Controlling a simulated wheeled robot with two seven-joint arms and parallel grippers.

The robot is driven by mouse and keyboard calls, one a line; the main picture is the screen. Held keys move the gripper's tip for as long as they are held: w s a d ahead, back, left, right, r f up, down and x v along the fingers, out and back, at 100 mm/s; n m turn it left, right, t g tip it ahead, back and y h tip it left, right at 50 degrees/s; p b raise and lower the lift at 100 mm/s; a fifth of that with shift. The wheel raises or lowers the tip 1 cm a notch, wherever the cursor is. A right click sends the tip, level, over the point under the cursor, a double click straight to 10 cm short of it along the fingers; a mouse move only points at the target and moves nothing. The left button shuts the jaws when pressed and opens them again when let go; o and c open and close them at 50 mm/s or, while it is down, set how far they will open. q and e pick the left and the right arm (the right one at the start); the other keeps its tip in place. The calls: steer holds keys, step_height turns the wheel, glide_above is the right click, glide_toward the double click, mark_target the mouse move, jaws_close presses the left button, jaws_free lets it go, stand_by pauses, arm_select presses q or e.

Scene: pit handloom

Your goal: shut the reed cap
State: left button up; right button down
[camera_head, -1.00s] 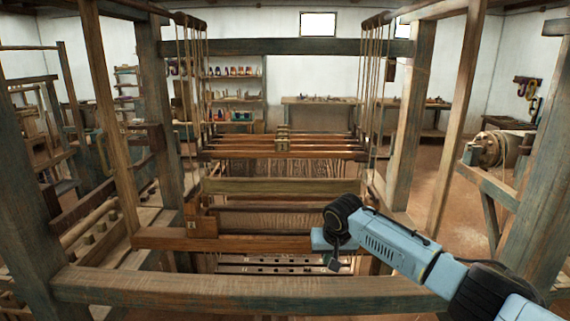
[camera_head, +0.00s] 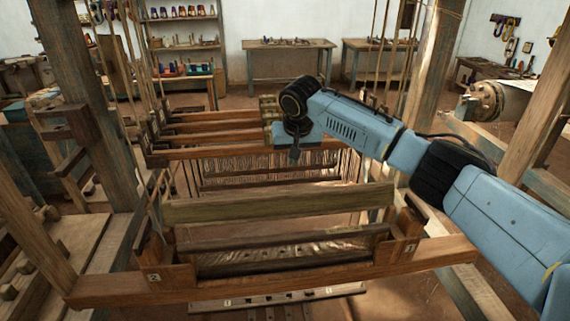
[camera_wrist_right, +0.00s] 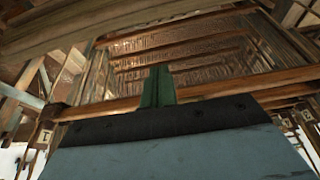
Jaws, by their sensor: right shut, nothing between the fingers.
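The reed cap, as far as I can tell, is the long greenish-brown bar (camera_head: 280,203) across the loom's beater in the head view. It lies above a darker lower rail (camera_head: 285,236), with a gap between them. My right gripper (camera_head: 294,156) is beyond and above the bar in the picture, pointing down, apart from it as far as shows. In the right wrist view its green fingers (camera_wrist_right: 158,87) are shut and empty, in front of an orange-brown beam (camera_wrist_right: 215,90). My left gripper is not in view.
Wooden end blocks marked 2 (camera_head: 154,277) and 1 (camera_head: 410,248) stand at the beater's ends, on a front beam (camera_head: 330,277). Several cross bars (camera_head: 205,128) and hanging cords lie beyond. Thick posts (camera_head: 82,110) flank the loom.

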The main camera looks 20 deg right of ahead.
mark_target(283, 203)
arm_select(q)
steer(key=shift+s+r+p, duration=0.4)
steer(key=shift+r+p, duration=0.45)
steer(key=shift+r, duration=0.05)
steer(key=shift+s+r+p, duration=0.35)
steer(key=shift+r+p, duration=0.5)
arm_select(e)
steer(key=shift+s+f, duration=0.2)
steer(key=shift+f, duration=1.75)
steer(key=shift+s+f, duration=0.15)
steer(key=shift+f, duration=1.8)
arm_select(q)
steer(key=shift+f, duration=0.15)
arm_select(e)
steer(key=shift+w+a, duration=0.1)
steer(key=shift+a, duration=0.05)
